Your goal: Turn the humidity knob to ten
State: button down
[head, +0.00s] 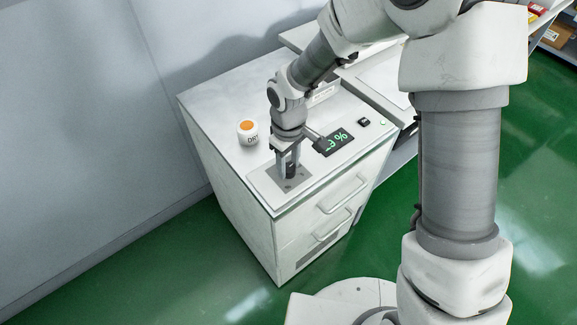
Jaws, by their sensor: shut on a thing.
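The humidity knob (291,171) is a small dark knob on a grey square plate (268,181) at the front left of the white cabinet's top. My gripper (289,167) points down over the plate and is shut on the knob, which its fingers partly hide. A black display (337,142) lies just right of the gripper. It shows green characters with a percent sign and what looks like a 2, but the full figure is hard to read.
A white jar with an orange top (248,132) stands left of my gripper. The white cabinet (215,98) has drawers with handles in front. Green floor lies around it.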

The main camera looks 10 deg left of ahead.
aim_at(289, 167)
jog(key=shift+m+b, duration=0.3)
jog(key=shift+m, duration=0.4)
jog(key=shift+c, duration=2)
grip_release()
jog(key=shift+r, duration=0.1)
notch_tip(289, 167, up, 17)
jog(key=p, duration=0.2)
jog(key=shift+r, duration=0.15)
